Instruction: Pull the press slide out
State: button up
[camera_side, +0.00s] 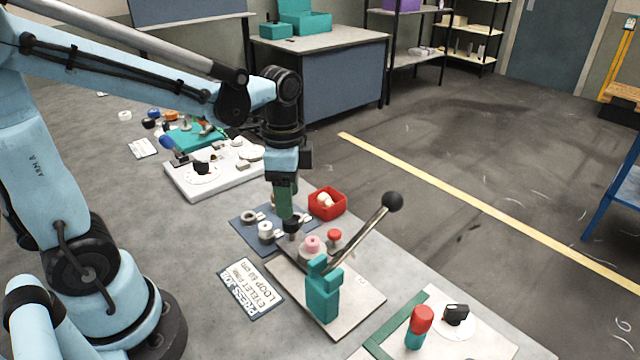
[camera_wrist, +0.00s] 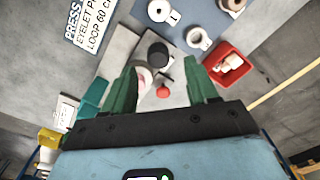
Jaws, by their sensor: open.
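The teal press (camera_side: 323,292) stands on a pale plate (camera_side: 352,299), with a long lever (camera_side: 358,232) rising to a black ball. Its teal body also shows in the wrist view (camera_wrist: 92,97). Beside it are a pink round part (camera_side: 312,243) on a grey base and a red knob (camera_side: 334,235). I cannot tell clearly where the slide itself lies. My gripper (camera_side: 286,212) points down, open, behind and left of the knob in the side view. In the wrist view the red knob (camera_wrist: 163,92) shows between its green fingers, apparently untouched; the pink part is partly hidden by the left finger.
A black-topped part (camera_side: 291,224) is close to my fingertips. A red bin (camera_side: 327,204), ring-shaped parts (camera_side: 265,231) on a dark mat and a printed card (camera_side: 251,288) lie around. A red-topped teal post (camera_side: 419,326) stands at front right. The raised lever leans right.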

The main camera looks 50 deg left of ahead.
notch_tip(320, 180, up, 7)
dwell(0.4)
jog(key=shift+f, duration=0.1)
dwell(0.3)
jog(key=s+f+n+t, duration=0.1)
jog(key=n+t, duration=0.1)
jog(key=n, duration=0.1)
jog(key=d+f+n+t, duration=0.1)
jog(key=n+t, duration=0.1)
jog(key=s+f+n+t, duration=0.1)
jog(key=n+t, duration=0.1)
jog(key=n, duration=0.1)
jog(key=shift+s+d+n+t, duration=0.3)
jog(key=shift+d+t, duration=0.05)
jog(key=shift+t, duration=0.05)
dwell(0.4)
